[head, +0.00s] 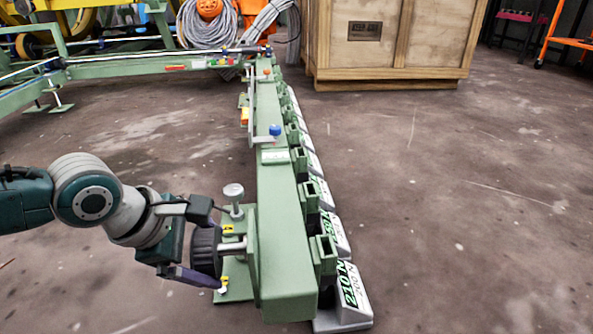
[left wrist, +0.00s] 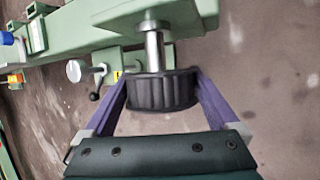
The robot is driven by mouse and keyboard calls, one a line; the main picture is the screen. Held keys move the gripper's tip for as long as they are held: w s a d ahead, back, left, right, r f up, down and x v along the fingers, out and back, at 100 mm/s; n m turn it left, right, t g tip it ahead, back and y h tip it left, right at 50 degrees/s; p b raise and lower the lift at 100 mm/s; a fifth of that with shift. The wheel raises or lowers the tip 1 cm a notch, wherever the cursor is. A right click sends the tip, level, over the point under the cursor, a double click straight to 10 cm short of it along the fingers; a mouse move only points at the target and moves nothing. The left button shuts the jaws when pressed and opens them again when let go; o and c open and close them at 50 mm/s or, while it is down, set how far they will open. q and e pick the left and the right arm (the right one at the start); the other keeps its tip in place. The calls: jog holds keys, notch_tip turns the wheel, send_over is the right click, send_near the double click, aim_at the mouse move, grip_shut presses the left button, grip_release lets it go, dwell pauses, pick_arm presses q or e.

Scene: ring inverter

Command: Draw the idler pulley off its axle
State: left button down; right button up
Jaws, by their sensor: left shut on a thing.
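The idler pulley (left wrist: 162,91) is a black ribbed drum. In the left wrist view it sits between the two purple fingers of my left gripper (left wrist: 163,95), which is shut on its sides. A bright metal axle (left wrist: 154,50) runs from the pulley to a green bracket (left wrist: 130,12). Whether the axle still reaches inside the pulley is hidden by the pulley itself. In the head view the pulley (head: 206,250) is beside the near end of the green beam, with the axle (head: 233,246) between them. My right gripper is not in view.
The long green beam (head: 281,230) runs away from me, with grey wedge blocks (head: 344,300) along its right side. A silver knob (head: 233,192) stands near the pulley. A wooden crate (head: 390,40) stands at the back. The floor left of the pulley is mostly clear.

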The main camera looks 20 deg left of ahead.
pick_arm(q)
jog(key=shift+s+a+r, duration=0.1)
jog(key=shift+s+a, duration=0.2)
jog(key=shift+a, duration=0.3)
jog(key=shift+s+a, duration=0.1)
jog(key=shift+r+p, duration=0.1)
jog(key=shift+p, duration=0.2)
notch_tip(320, 180, up, 10)
jog(key=p, duration=1.2)
dwell(0.4)
